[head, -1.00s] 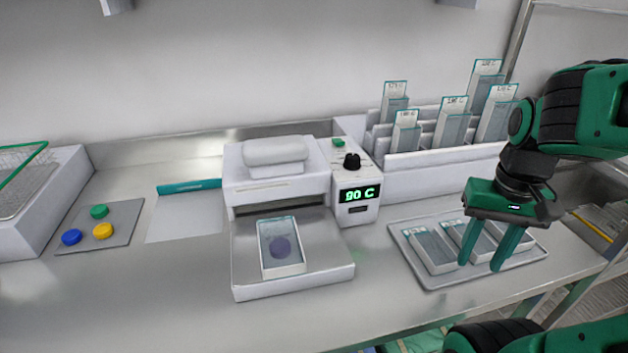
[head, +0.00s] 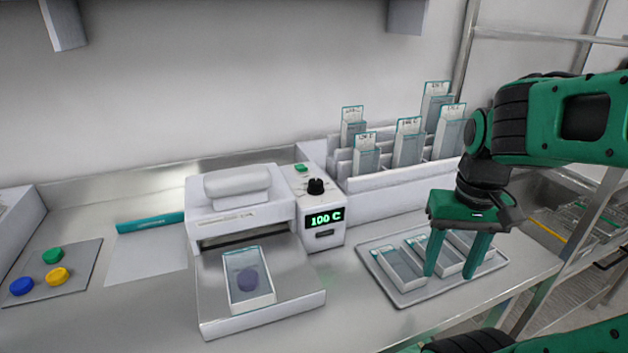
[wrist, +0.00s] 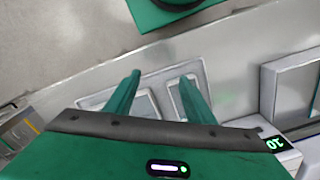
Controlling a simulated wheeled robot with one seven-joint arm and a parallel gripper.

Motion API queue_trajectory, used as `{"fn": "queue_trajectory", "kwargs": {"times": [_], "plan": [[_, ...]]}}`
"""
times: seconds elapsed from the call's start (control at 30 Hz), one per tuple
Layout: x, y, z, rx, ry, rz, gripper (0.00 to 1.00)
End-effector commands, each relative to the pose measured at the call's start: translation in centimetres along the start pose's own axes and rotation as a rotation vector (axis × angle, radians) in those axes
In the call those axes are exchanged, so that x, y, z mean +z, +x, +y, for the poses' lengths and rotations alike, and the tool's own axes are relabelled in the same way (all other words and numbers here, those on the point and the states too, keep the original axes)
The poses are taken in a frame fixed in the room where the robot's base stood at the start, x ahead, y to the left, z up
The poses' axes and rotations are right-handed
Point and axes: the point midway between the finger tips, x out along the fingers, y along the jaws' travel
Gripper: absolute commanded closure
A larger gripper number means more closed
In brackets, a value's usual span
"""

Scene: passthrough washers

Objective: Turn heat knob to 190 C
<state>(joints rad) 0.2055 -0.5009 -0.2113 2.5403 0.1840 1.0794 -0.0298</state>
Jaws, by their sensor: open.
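The black heat knob (head: 316,186) sits on top of the white control box (head: 326,235), to the right of the white press-like machine (head: 243,203). The green display (head: 325,219) below the knob reads 100 C. My gripper (head: 453,274) is open and empty, fingers pointing down over the tray of sample packs, well to the right of the knob. In the wrist view my gripper (wrist: 158,88) shows its two fingers apart, with the tray's packs between and behind them. Part of the display (wrist: 276,144) shows at the right edge there; the knob is not visible.
A metal tray (head: 371,284) of packs lies below my gripper. A white rack (head: 400,180) with several upright labelled packs stands behind it, right of the knob. A grey mat with coloured caps (head: 57,276) is at left.

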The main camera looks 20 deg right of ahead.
Motion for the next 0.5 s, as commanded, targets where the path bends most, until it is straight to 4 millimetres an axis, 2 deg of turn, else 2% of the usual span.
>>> {"fn": "queue_trajectory", "kwargs": {"times": [0.17,0.3,0.4,0.5], "plan": [[-5.7,-4.7,-4.6,0.001,-0.195,0.003,0.51],[-10.5,-9.5,-10.8,0.001,-0.418,0.005,0.51],[-13.1,-12.4,-15.7,0.003,-0.576,0.004,0.51],[-14.7,-14.7,-20.3,0.005,-0.717,0.003,0.51]]}}
